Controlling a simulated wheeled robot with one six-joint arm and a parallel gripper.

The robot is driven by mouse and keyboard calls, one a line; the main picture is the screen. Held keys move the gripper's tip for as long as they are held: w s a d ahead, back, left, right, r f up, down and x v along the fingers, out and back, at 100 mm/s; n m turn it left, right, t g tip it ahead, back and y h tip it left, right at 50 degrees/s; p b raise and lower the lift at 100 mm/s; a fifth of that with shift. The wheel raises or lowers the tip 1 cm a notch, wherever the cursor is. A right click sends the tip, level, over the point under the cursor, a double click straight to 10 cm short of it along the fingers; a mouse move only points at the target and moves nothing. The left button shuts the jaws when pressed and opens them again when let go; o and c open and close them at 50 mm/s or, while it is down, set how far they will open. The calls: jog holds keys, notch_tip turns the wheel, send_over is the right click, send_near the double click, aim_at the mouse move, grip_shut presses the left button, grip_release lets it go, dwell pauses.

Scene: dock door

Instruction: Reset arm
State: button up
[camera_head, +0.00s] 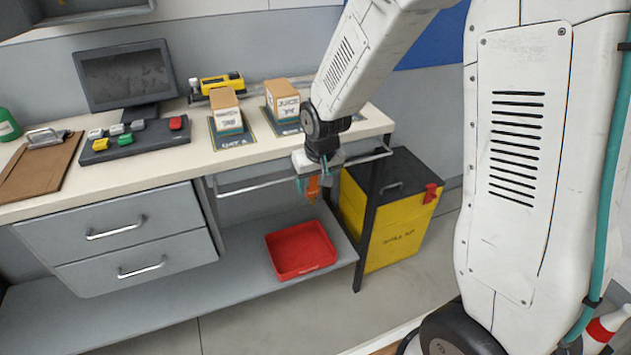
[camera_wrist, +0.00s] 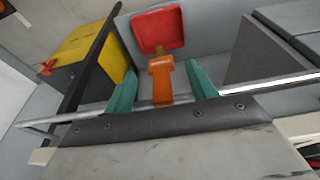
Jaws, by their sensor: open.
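My gripper (camera_head: 313,187) is at the front edge of the workbench, beside the metal rail. In the wrist view its two teal fingers (camera_wrist: 163,85) are spread apart. An orange piece (camera_wrist: 160,82) shows between them, over the rail. I cannot tell whether the orange piece touches the fingers or what it is fixed to. In the head view the gripper partly hides it.
The workbench (camera_head: 62,188) carries a monitor (camera_head: 127,75), two boxes (camera_head: 226,108) (camera_head: 283,99) on mats, and a clipboard (camera_head: 38,167). A red tray (camera_head: 301,250) is on the lower shelf. A yellow bin (camera_head: 388,235) stands right of the bench leg. The rail (camera_head: 250,187) runs close by.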

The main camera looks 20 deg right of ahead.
jog(key=v, duration=0.7)
jog(key=s+d+r, duration=0.1)
jog(key=s+r, duration=0.3)
jog(key=s, duration=0.5)
jog(key=s+d+r+g, duration=0.1)
jog(key=s+r, duration=0.3)
jog(key=s, duration=0.5)
jog(key=s+d+r, duration=0.1)
jog(key=s+r, duration=0.4)
jog(key=s, duration=0.4)
jog(key=shift+d, duration=0.1)
